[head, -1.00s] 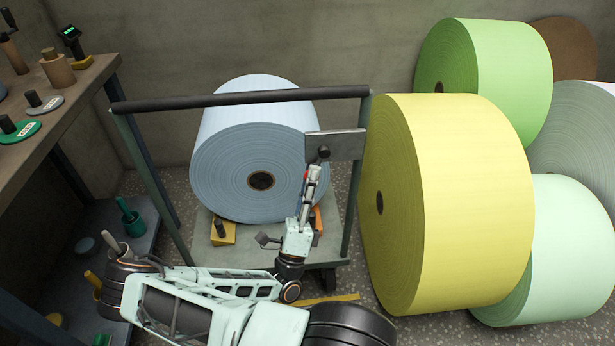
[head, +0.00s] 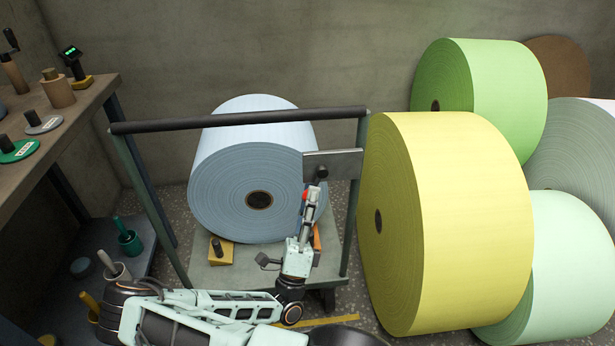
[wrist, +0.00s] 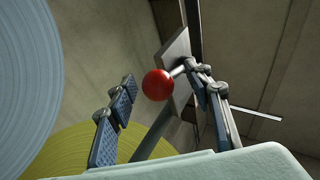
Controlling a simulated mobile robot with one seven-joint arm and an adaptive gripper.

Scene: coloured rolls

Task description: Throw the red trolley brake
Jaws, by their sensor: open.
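The trolley brake shows as a red ball knob (wrist: 157,85) on a short metal rod that comes from a grey plate (wrist: 176,58) in the wrist view. In the head view the plate (head: 340,164) sits on the trolley's right post, and a bit of red (head: 306,195) shows beside my gripper. My gripper (head: 314,190) is open and reaches up to just below the plate. In the wrist view the knob appears in the gap between the fingers of my gripper (wrist: 160,74), near the fingertips. I cannot tell whether a finger touches it.
A pale blue roll (head: 222,190) lies on the trolley, close left of my gripper. A yellow roll (head: 455,220) stands close to the trolley's right post. The trolley's dark top bar (head: 240,119) crosses above. A workbench (head: 75,115) with tools is at left.

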